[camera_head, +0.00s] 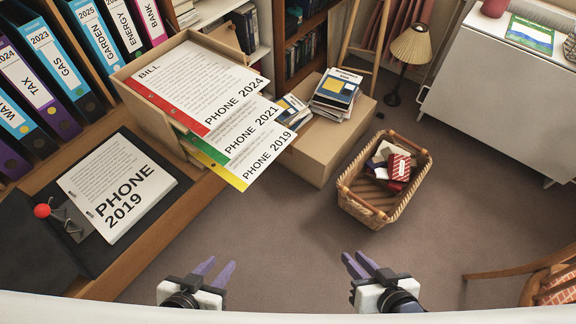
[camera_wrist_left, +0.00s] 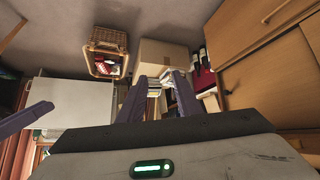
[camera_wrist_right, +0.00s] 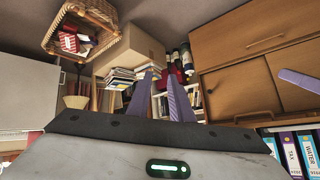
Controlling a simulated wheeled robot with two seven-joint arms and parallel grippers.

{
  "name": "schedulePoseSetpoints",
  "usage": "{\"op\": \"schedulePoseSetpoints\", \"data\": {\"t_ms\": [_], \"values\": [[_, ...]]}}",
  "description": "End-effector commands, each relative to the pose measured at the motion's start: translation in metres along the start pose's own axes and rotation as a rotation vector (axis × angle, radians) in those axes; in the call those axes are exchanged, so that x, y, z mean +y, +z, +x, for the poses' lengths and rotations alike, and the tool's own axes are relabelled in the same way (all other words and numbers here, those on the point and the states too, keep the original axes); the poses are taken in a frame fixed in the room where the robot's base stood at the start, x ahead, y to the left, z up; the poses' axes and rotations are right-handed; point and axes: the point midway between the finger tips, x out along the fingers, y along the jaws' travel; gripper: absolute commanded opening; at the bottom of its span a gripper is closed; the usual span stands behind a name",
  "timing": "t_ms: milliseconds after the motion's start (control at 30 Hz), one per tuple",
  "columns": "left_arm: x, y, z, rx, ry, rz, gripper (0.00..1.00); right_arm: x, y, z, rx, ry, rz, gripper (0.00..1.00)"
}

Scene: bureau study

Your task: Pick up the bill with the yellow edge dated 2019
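The yellow-edged bill (camera_head: 262,163), marked PHONE 2019, is the lowest and nearest of three fanned papers. They jut out from a cardboard box file on the desk. The red-edged PHONE 2024 bill (camera_head: 205,85) lies on top and the green-edged PHONE 2021 bill (camera_head: 240,130) between. The upper bills cover part of the yellow-edged one; its yellow strip and right part show. My left gripper (camera_head: 219,266) and right gripper (camera_head: 357,261) are both open and empty, low in the head view, apart from the papers. The bills cannot be made out in the wrist views.
A clipboard pad (camera_head: 120,188) reading PHONE 2019 lies on a black folder on the desk (camera_head: 190,205). Several binders (camera_head: 45,75) stand behind. A carton (camera_head: 315,150) with books and a wicker basket (camera_head: 385,205) stand on the floor. Floor between grippers and basket is clear.

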Motion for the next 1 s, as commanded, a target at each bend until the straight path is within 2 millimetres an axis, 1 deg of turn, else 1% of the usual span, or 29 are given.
{"op": "schedulePoseSetpoints", "data": {"t_ms": [33, 100, 167, 200, 267, 300, 400, 500, 600, 700, 833, 1000], "values": [[-0.001, 0.013, 0.014, -0.001, 0.001, 0.001, 0.31, -0.004, -0.006, 0.020, 0.028, -0.047, 0.058, 0.20], [-0.001, 0.024, 0.026, -0.002, 0.003, 0.003, 0.31, -0.015, -0.023, 0.039, 0.063, -0.134, 0.168, 0.20], [-0.001, 0.034, 0.037, -0.001, 0.006, 0.005, 0.31, -0.026, -0.042, 0.055, 0.088, -0.225, 0.271, 0.20], [0.000, 0.039, 0.044, 0.001, 0.009, 0.006, 0.31, -0.035, -0.054, 0.063, 0.099, -0.289, 0.343, 0.20], [0.003, 0.046, 0.053, 0.004, 0.015, 0.008, 0.31, -0.047, -0.074, 0.072, 0.109, -0.389, 0.446, 0.20], [0.004, 0.050, 0.059, 0.005, 0.019, 0.009, 0.31, -0.055, -0.088, 0.076, 0.111, -0.456, 0.514, 0.20], [0.007, 0.059, 0.072, 0.013, 0.028, 0.012, 0.31, -0.072, -0.119, 0.080, 0.097, -0.615, 0.667, 0.20], [0.007, 0.068, 0.083, 0.011, 0.030, 0.015, 0.31, -0.084, -0.145, 0.077, 0.070, -0.749, 0.792, 0.20], [0.007, 0.073, 0.088, 0.014, 0.032, 0.017, 0.31, -0.091, -0.165, 0.071, 0.037, -0.849, 0.885, 0.20], [0.007, 0.076, 0.092, 0.016, 0.033, 0.018, 0.31, -0.096, -0.178, 0.066, 0.011, -0.912, 0.946, 0.20], [0.008, 0.075, 0.091, 0.017, 0.033, 0.019, 0.31, -0.100, -0.187, 0.062, -0.006, -0.948, 0.981, 0.20], [0.008, 0.068, 0.086, 0.022, 0.033, 0.020, 0.31, -0.107, -0.194, 0.067, -0.006, -0.952, 0.988, 0.20]]}}
